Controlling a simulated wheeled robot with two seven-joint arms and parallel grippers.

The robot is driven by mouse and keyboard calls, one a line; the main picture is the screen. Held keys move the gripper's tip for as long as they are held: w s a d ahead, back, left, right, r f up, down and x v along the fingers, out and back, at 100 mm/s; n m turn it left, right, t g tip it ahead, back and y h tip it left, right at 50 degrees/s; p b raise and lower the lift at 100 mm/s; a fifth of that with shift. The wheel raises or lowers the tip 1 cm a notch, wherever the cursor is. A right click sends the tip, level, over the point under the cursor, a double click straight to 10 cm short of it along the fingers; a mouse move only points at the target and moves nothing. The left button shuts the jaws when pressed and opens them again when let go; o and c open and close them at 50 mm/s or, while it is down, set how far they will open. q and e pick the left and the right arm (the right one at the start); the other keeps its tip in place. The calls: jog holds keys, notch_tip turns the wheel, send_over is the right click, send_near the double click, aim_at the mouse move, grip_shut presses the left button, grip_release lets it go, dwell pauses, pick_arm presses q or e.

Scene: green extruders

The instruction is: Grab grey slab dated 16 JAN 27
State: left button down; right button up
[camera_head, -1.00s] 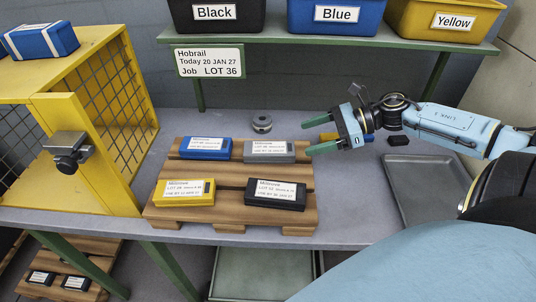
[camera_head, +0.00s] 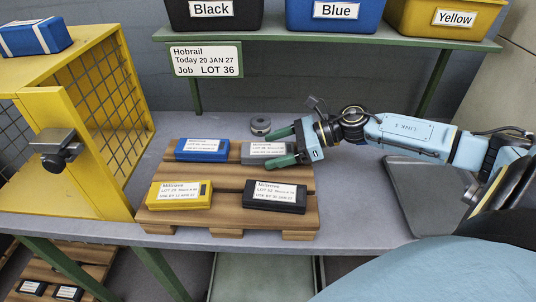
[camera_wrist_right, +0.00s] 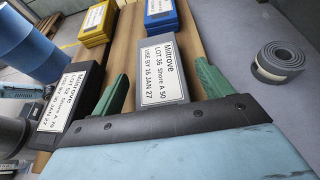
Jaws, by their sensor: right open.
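The grey slab (camera_head: 257,151) lies on the wooden pallet (camera_head: 222,183), at its back right. In the right wrist view the slab (camera_wrist_right: 165,78) has a white label reading LOT 36, Shore A 50, USE BY 16 JAN 27. My right gripper (camera_head: 270,148) is open at the slab's right end. Its green fingers lie one on each side of the slab, with gaps visible in the wrist view (camera_wrist_right: 161,72). The fingers and palm hide part of the slab's right end. My left gripper is not in view.
The pallet also bears a blue slab (camera_head: 203,150), a yellow slab (camera_head: 180,195) and a black slab (camera_head: 275,196). A grey roll (camera_head: 260,125) stands behind the grey slab. A yellow mesh cage (camera_head: 95,165) is left; a grey tray (camera_head: 425,190) is right.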

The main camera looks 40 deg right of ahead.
jog(key=shift+w+a+f, duration=0.1)
jog(key=shift+w+a, duration=0.1)
jog(key=shift+a, duration=0.05)
jog(key=c, duration=1.2)
jog(key=shift+c, duration=0.2)
